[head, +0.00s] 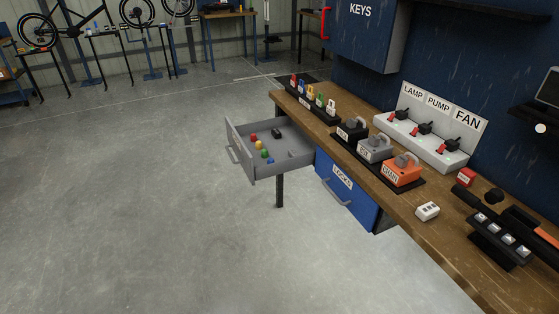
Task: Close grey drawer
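The grey drawer (243,160) is pulled out from under the far part of the wooden workbench (405,205). Its handle (231,154) is on its left-facing front. Inside the drawer lie several small coloured pieces and a dark item (276,132). Neither of my grippers shows in the head view.
The blue drawer (345,188) marked LOCKS is beside it under the bench and looks shut. On the bench stand padlocks (402,172), a switch panel (429,129) and a white block (427,211). A table leg (280,187) stands below the grey drawer. The floor at left is clear.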

